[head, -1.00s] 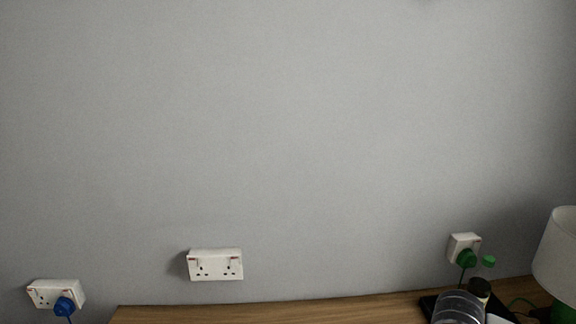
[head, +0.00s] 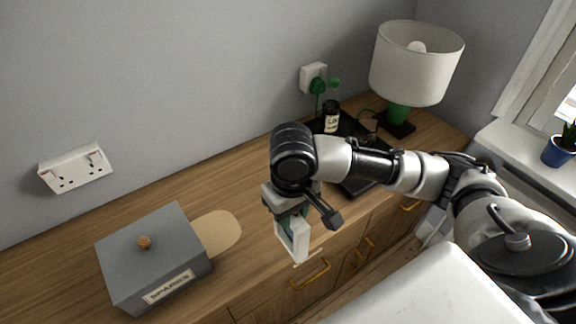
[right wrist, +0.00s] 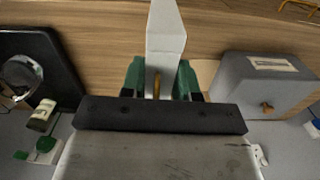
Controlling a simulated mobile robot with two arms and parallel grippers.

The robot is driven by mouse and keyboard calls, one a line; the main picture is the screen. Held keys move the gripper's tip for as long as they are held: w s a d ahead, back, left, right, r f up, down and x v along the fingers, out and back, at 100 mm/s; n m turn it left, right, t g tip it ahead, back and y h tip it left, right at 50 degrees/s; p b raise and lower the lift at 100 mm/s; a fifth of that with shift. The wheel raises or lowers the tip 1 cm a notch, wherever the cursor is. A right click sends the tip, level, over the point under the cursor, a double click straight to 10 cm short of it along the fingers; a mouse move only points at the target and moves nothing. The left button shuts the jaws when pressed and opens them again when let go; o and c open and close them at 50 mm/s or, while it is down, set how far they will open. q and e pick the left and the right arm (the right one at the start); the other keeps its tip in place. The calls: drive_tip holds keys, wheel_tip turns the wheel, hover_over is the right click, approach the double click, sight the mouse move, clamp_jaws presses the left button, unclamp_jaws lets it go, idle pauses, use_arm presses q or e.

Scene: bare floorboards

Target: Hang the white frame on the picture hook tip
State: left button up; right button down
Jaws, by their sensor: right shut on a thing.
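The white frame (head: 293,240) hangs from my right gripper (head: 290,212) in the head view, in front of the wooden sideboard's front edge. In the right wrist view the frame (right wrist: 166,35) shows edge-on between the green fingertips of my right gripper (right wrist: 160,80), which is shut on it. The picture hook is not seen in the current views. My left gripper is not in view.
A grey box labelled SPARES (head: 150,250) stands on the sideboard (head: 150,208), left of my right gripper, beside a pale rounded board (head: 218,232). A lamp (head: 415,65), a bottle (head: 331,117) and a black tray (head: 352,185) stand behind and right. A socket (head: 75,168) is on the wall.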

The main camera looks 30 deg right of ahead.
drive_tip(key=w+d+r+n, duration=0.2)
drive_tip(key=w+d+n, duration=0.1)
drive_tip(key=d+n, duration=0.6)
drive_tip(key=w+d+r+n, duration=0.2)
drive_tip(key=w+d+n, duration=0.1)
drive_tip(key=d+n, duration=0.6)
drive_tip(key=d, duration=0.3)
drive_tip(key=shift+w+d+r, duration=0.3)
drive_tip(key=shift+d, duration=0.1)
drive_tip(key=w+a+f+p, duration=0.4)
drive_tip(key=w+a+f, duration=0.4)
drive_tip(key=f, duration=0.2)
drive_tip(key=shift+a+f, duration=0.3)
drive_tip(key=shift+f, duration=0.15)
drive_tip(key=c, duration=0.8)
unclamp_jaws()
